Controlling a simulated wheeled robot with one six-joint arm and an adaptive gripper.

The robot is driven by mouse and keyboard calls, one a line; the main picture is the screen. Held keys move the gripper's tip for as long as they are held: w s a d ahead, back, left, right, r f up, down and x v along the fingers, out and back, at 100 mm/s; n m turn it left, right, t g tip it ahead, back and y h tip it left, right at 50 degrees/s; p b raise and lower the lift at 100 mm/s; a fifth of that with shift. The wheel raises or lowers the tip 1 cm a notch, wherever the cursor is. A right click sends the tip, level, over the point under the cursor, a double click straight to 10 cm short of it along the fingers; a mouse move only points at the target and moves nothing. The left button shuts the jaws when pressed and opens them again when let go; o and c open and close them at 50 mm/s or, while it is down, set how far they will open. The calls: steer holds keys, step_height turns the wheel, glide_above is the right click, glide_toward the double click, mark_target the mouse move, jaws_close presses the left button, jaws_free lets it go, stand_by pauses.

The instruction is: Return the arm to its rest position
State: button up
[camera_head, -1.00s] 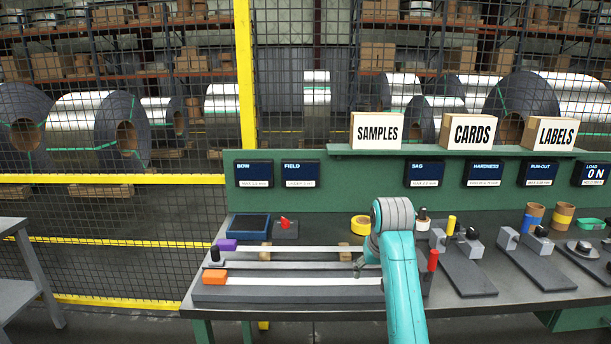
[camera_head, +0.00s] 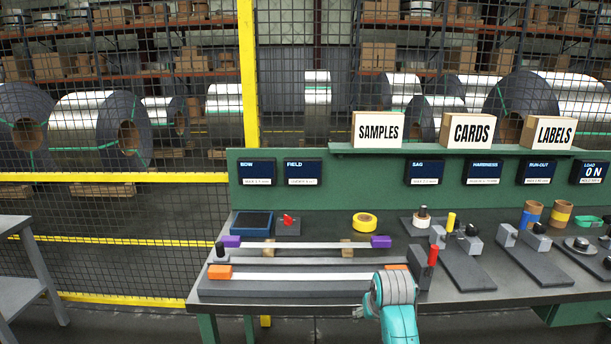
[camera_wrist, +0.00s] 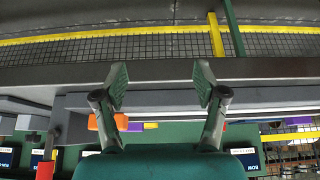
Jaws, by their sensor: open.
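My teal arm (camera_head: 397,318) shows low in the head view, in front of the bench's front edge, its grey wrist overlapping the right end of the fixture. My gripper (camera_wrist: 160,85) is open in the wrist view, its two fingers wide apart with nothing between them.
The dark bench (camera_head: 470,300) carries a red-capped post (camera_head: 433,256), a yellow tape roll (camera_head: 364,222) and several grey fixtures on the right. A green panel with displays and labelled boxes stands behind. A grey side table (camera_head: 20,260) is at the left; floor between is clear.

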steer(key=s+f+t, duration=0.3)
steer(key=s+f, duration=1.6)
steer(key=s, duration=0.1)
steer(key=s+t, duration=0.3)
steer(key=s, duration=1.5)
steer(key=s+r+t, duration=0.1)
steer(key=s+r, duration=0.7)
steer(key=s, duration=0.2)
steer(key=s+d+r+t, duration=0.1)
steer(key=s+r+t, duration=0.1)
steer(key=s+r, duration=0.7)
steer(key=s, duration=0.2)
steer(key=shift+s, duration=0.3)
